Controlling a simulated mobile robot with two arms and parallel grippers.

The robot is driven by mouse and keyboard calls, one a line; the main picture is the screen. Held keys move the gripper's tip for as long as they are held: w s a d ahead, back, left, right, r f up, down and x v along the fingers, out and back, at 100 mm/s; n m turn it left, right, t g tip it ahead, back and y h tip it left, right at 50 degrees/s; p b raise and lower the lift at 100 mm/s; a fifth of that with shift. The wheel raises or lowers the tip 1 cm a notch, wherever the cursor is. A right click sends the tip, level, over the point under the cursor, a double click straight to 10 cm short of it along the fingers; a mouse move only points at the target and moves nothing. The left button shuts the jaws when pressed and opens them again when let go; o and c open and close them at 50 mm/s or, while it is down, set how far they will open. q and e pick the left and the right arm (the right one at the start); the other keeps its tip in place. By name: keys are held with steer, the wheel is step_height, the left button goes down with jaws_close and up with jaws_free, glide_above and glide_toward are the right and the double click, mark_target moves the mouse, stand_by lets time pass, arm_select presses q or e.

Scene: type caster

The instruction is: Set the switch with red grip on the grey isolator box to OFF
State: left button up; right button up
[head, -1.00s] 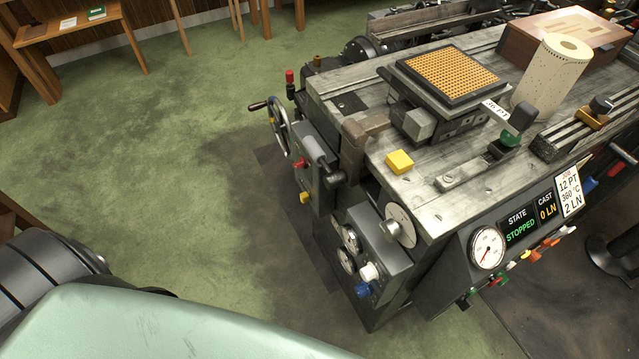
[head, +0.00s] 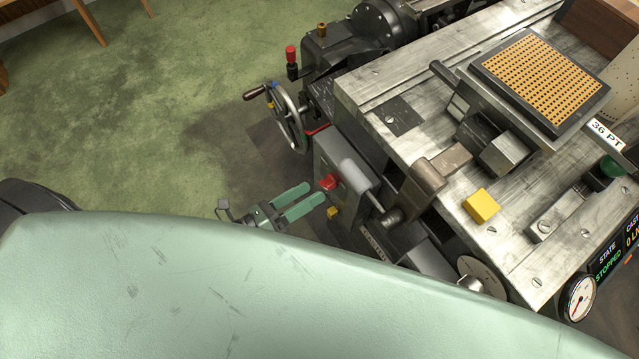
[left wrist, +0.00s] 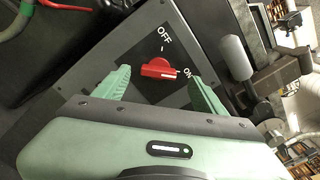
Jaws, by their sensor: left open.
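The switch's red grip (head: 328,181) is on the grey isolator box (head: 327,153) at the left side of the machine. In the left wrist view the red grip (left wrist: 158,68) lies crosswise, with one end towards the ON label; the OFF label is above it. My left gripper (head: 315,193) is open, its two green fingers pointing at the box face. In the left wrist view the fingers of the left gripper (left wrist: 160,80) stand on either side of the red grip, with gaps visible. Whether the fingertips reach its depth is unclear. My right gripper is not in view.
A grey cylindrical handle (head: 355,174) sticks out close to the right of the red grip. A handwheel (head: 286,118) stands behind the box. A small yellow part (head: 333,212) is just below the grip. Green floor to the left is clear.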

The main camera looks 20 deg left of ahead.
mark_target(322, 186)
arm_select(q)
steer(key=x, duration=0.3)
steer(key=shift+w+d, duration=0.2)
steer(key=shift+w, duration=0.05)
steer(key=shift+w+d, duration=0.15)
steer(key=shift+w, duration=0.05)
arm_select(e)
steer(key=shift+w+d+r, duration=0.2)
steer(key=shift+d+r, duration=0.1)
arm_select(q)
steer(key=c, duration=1.4)
steer(key=shift+o, duration=0.2)
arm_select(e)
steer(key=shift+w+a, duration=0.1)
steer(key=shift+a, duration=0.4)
